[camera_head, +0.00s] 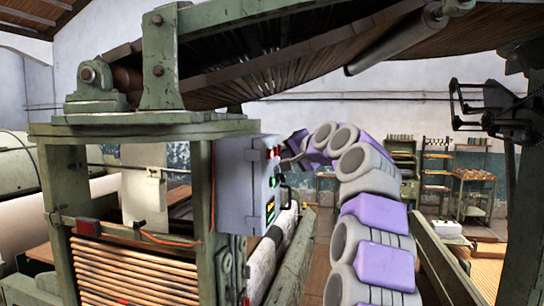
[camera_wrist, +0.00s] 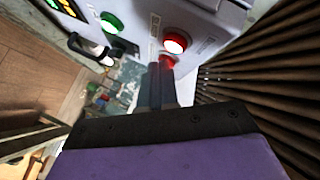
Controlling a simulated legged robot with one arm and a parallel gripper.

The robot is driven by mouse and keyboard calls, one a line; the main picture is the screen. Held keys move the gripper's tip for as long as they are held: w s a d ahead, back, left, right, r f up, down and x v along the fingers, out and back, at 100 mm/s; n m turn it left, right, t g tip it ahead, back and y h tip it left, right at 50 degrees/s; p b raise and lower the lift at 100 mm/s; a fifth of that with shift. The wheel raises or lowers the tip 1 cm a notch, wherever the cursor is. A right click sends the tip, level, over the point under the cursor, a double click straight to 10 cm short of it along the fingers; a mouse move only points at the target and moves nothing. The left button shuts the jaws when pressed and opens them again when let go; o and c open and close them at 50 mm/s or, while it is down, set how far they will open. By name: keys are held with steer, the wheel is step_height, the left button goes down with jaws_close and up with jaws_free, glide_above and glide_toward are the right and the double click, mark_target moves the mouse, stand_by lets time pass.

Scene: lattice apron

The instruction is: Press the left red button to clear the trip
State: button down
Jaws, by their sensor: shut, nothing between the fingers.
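A grey control box (camera_head: 240,190) on the machine frame carries two red buttons side by side on its narrow face. The left red button (camera_head: 269,154) and right red button (camera_head: 277,151) are small in the head view. The wrist view shows a lit red button (camera_wrist: 175,43) and a second red button (camera_wrist: 168,61) just ahead of my fingertips, partly hidden by them. My gripper (camera_wrist: 162,68) is shut and empty, its dark fingers pointing at the box face. Its tips (camera_head: 284,160) are close to the red buttons; I cannot tell whether they touch one.
A green button (camera_wrist: 111,21) and a black-and-white handle (camera_wrist: 92,48) sit on the same face. Brown slats (camera_wrist: 260,80) run close along the right in the wrist view. Shelves (camera_head: 437,165) stand far back on the right.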

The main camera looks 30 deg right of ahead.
stand_by(0.3)
steer(key=shift+w+a+r, duration=0.1)
steer(key=shift+w+a, duration=0.15)
steer(key=shift+a, duration=0.15)
steer(key=shift+w+a+p, duration=0.3)
steer(key=shift+w+p, duration=0.1)
stand_by(1.1)
steer(key=shift+s+d, duration=0.55)
steer(key=shift+s, duration=0.2)
steer(key=s+d, duration=0.1)
steer(key=s, duration=0.1)
steer(key=s+d, duration=0.1)
steer(key=d, duration=0.1)
steer(key=shift+s+d, duration=0.15)
steer(key=shift+s, duration=0.2)
